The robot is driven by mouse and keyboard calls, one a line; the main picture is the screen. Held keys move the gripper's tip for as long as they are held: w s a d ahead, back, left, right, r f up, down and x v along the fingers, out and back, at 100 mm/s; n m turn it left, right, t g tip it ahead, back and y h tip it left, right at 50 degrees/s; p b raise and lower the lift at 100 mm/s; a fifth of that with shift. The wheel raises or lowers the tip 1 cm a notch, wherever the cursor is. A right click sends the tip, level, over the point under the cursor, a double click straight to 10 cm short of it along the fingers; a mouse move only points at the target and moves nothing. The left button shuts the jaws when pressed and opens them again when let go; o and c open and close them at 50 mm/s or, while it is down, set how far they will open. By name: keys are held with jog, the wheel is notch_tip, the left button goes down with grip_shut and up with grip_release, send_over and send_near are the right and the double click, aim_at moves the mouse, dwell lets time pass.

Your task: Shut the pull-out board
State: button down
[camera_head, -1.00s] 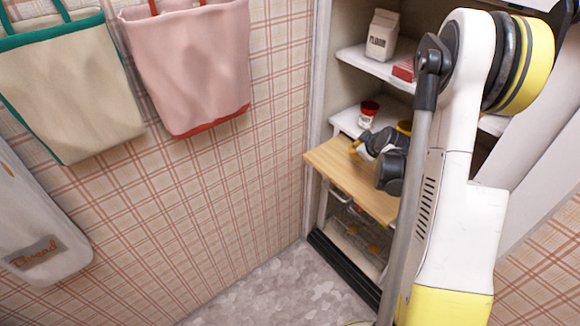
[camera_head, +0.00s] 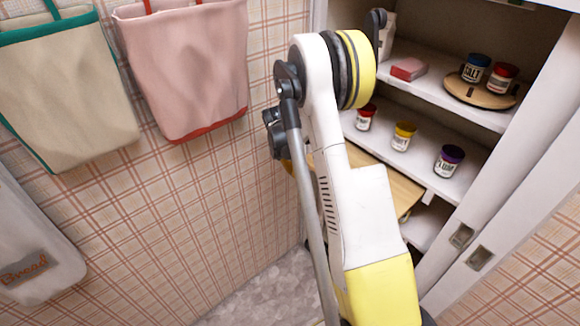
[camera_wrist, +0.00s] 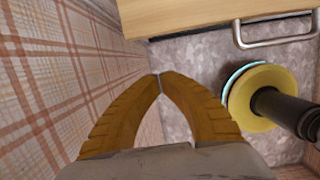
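The pull-out board (camera_head: 393,189) is a flat light-wood panel sticking out of the cabinet below the jar shelf. My arm covers its middle and left part in the head view. In the wrist view the wooden board (camera_wrist: 185,14) runs along the top edge, beyond my fingertips. My gripper (camera_wrist: 160,76) has its two yellow-brown fingers meeting at the tips, with nothing seen between them. It is apart from the board in that picture. In the head view the gripper is mostly hidden behind my arm, near the left wall.
The plaid wall (camera_head: 215,215) with hanging bags is close on the left. Several jars stand on the shelf (camera_head: 422,168) above the board. A metal handle (camera_wrist: 275,42) shows beside the board. An open white door (camera_head: 525,190) is on the right.

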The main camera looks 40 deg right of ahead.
jog(key=shift+w+d+b, duration=0.15)
jog(key=shift+d+b, duration=0.35)
jog(key=shift+d, duration=1.45)
jog(key=d, duration=0.6)
jog(key=w+d, duration=0.1)
jog(key=d, duration=1.2)
jog(key=shift+w+p, duration=0.25)
jog(key=shift+p, duration=0.15)
